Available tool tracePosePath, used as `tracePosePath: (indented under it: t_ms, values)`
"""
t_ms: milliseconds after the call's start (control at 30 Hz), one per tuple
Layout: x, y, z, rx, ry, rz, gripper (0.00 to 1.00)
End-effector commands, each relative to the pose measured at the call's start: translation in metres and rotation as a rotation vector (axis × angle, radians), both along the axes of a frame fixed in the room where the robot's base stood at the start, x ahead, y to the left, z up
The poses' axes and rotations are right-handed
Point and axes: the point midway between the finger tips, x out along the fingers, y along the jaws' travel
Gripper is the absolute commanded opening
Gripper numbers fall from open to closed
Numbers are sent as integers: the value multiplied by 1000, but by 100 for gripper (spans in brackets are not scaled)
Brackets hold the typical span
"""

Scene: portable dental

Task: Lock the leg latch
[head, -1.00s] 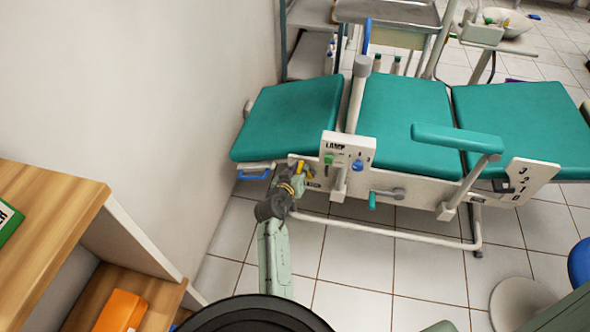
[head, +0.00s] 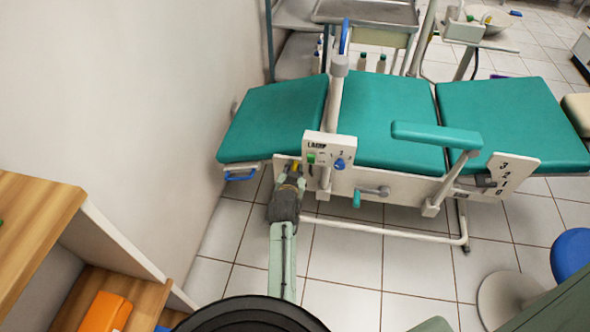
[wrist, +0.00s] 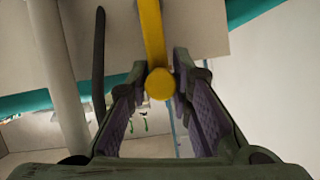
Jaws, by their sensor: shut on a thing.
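The leg latch is a yellow lever (wrist: 153,40) with a round end, on the chair's pale side panel (wrist: 100,25). In the wrist view its end sits between my fingertips. My gripper (wrist: 160,86) is shut on the lever. In the head view my gripper (head: 290,184) is at the chair's near side, below the seam between the leg cushion (head: 275,122) and the seat. Only a bit of the yellow lever (head: 296,167) shows there, the rest being hidden by my gripper. A dark curved slot (wrist: 99,60) lies left of the lever in the wrist view.
The lamp panel (head: 328,150), with a blue knob (head: 340,164), stands close right of my gripper. A blue handle (head: 240,176) is to its left. A green-handled crank (head: 357,199) is further right. A wooden shelf (head: 35,215) stands at lower left.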

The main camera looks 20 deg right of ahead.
Motion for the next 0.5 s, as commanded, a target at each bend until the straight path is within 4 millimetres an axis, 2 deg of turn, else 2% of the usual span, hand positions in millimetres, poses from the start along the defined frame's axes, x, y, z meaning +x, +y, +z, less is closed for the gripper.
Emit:
tracePosePath:
  t_ms: [33, 267, 300, 500]
  values:
    - [2, 5, -2, 10, -2, 7, 0]
    - [1, 5, -2, 10, -1, 6, 0]
    - [1, 5, -2, 10, -1, 6, 21]
    - [1, 3, -2, 6, 1, 3, 34]
